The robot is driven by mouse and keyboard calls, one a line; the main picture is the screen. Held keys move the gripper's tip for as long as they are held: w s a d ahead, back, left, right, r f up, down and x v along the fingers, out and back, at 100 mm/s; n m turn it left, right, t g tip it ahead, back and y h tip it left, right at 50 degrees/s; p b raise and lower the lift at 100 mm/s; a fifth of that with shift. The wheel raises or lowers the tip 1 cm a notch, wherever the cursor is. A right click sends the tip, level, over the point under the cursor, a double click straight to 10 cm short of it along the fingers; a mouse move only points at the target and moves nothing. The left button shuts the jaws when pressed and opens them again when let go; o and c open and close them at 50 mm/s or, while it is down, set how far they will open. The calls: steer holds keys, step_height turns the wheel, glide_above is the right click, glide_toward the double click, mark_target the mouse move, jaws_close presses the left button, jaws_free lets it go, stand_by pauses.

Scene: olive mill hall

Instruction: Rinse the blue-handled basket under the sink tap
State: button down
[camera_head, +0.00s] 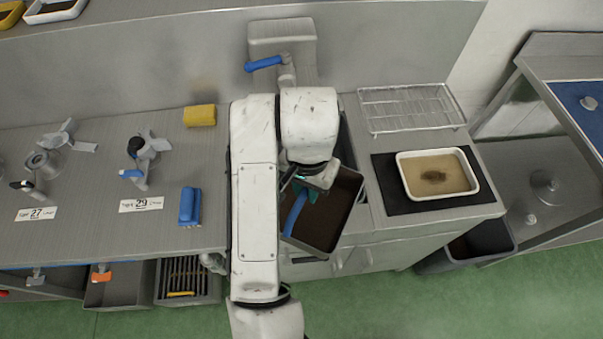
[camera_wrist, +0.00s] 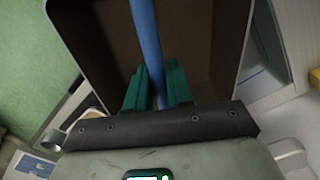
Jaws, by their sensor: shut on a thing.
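The blue-handled basket (camera_head: 325,215) is a dark brown, rectangular bin with a pale rim, held tilted over the front of the sink area. Its inside also shows in the wrist view (camera_wrist: 100,40). My gripper (camera_head: 307,190) is shut on the blue handle (camera_wrist: 150,45); its green fingers (camera_wrist: 158,88) sit on either side of the handle in the wrist view. The sink tap (camera_head: 287,72) with a blue lever (camera_head: 263,63) stands at the back, behind my arm. My arm and the basket hide most of the sink basin. No running water is visible.
Right of the sink are a wire rack (camera_head: 410,108) and a white tray (camera_head: 437,174) with brownish contents on a black mat (camera_head: 388,180). On the left counter are a yellow sponge (camera_head: 199,115), a blue brush (camera_head: 190,206) and metal mixer parts (camera_head: 145,155). Green floor (camera_head: 400,300) is clear in front.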

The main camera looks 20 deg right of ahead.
steer(key=shift+w+a+f+b, duration=0.1)
steer(key=shift+w+f+b, duration=0.05)
steer(key=shift+w, duration=0.65)
steer(key=shift+w+a+f+b, duration=0.1)
steer(key=shift+w+f+b, duration=0.1)
steer(key=shift+w, duration=0.65)
steer(key=shift+w+a+f+b, duration=0.1)
steer(key=shift+w+f, duration=0.05)
steer(key=shift+w, duration=0.65)
steer(key=shift+w+a+f+b, duration=0.1)
steer(key=shift+w+f+b, duration=0.15)
steer(key=shift+w+b, duration=0.6)
steer(key=shift+w+a+f+b, duration=0.1)
steer(key=shift+w+f+b, duration=0.15)
steer(key=shift+w, duration=1.15)
steer(key=shift+w+a+f+b, duration=0.1)
steer(key=shift+w+f+b, duration=0.1)
steer(key=shift+w, duration=0.9)
steer(key=shift+w+a+f+b, duration=0.1)
steer(key=shift+w+f+b, duration=0.05)
steer(key=shift+w, duration=0.9)
steer(key=shift+d, duration=0.25)
steer(key=shift+d+p, duration=0.4)
steer(key=shift+a, duration=0.15)
steer(key=shift+a, duration=0.45)
